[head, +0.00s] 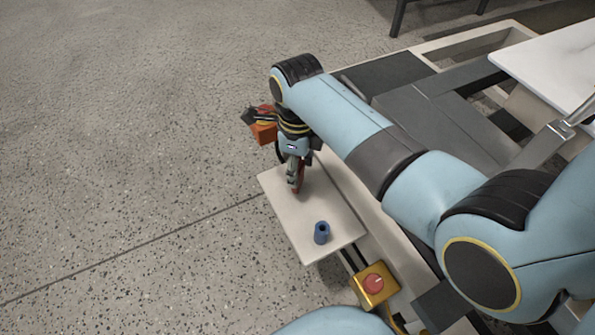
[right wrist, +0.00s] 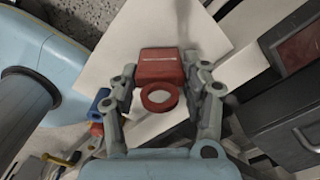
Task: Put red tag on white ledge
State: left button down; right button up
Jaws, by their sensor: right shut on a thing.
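My right gripper (head: 297,178) points down over the back part of the white ledge (head: 290,215). It is shut on the red tag (head: 299,187), of which only a small part shows in the head view. In the right wrist view, the red tag (right wrist: 160,64), a block with a ring at its near end, sits between the fingers of my right gripper (right wrist: 160,78). The white ledge (right wrist: 115,60) lies behind it. I cannot tell whether the tag touches the ledge. My left gripper is not in view.
A blue hollow cylinder (head: 321,233) stands on the ledge's near part and also shows in the right wrist view (right wrist: 101,100). A yellow box with a red button (head: 373,285) is beside the ledge's near end. A white tabletop (head: 550,65) is at upper right. Speckled floor lies left.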

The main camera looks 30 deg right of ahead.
jog(key=shift+f, duration=0.6)
jog(key=shift+r, duration=0.1)
jog(key=o, duration=0.9)
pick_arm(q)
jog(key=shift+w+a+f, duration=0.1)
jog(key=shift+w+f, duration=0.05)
pick_arm(e)
jog(key=shift+o, duration=0.2)
jog(key=shift+r, duration=0.15)
notch_tip(320, 180, up, 12)
jog(key=p, duration=0.5)
jog(key=shift+p, duration=0.4)
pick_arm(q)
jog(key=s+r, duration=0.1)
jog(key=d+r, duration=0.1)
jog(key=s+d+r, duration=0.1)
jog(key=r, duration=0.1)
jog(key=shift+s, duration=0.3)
